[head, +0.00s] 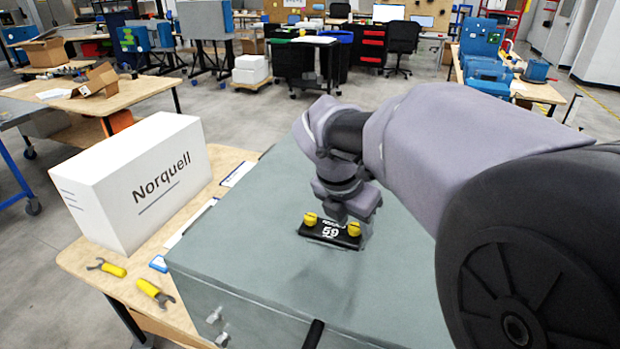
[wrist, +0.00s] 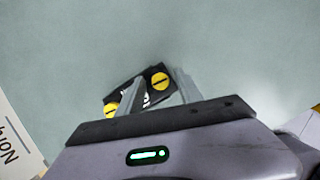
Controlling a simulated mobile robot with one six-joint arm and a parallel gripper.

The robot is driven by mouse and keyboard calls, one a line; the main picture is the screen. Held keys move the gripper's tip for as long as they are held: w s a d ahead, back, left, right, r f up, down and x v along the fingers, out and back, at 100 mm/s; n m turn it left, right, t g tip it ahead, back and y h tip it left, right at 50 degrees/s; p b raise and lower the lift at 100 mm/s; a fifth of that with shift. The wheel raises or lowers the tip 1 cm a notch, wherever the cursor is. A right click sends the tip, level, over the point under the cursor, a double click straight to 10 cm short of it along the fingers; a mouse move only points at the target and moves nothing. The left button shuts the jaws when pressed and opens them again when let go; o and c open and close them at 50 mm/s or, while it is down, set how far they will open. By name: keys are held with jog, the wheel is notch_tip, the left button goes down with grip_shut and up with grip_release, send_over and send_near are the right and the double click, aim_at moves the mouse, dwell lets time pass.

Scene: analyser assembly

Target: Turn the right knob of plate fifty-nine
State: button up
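Plate fifty-nine (head: 330,233) is a black plate on top of a grey-green cabinet, its number looking upside down in the head view. It has two yellow knobs, a left one (head: 310,218) and a right one (head: 354,229) in the picture. My gripper (head: 357,221) points down over the picture-right knob. In the wrist view, my gripper (wrist: 160,78) is open, with one finger on each side of a slotted yellow knob (wrist: 160,81). I cannot tell whether the fingers touch it. The other knob (wrist: 111,111) shows outside the left finger, and part of the plate is hidden.
The cabinet top (head: 250,240) is clear around the plate. A white Norquell box (head: 135,185) stands on a wooden table at left, with yellow-handled tools (head: 155,292) in front of it. Other benches and chairs stand far back.

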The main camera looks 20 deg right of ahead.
grip_shut()
jog(key=shift+r+p, duration=0.15)
jog(key=shift+p, duration=0.35)
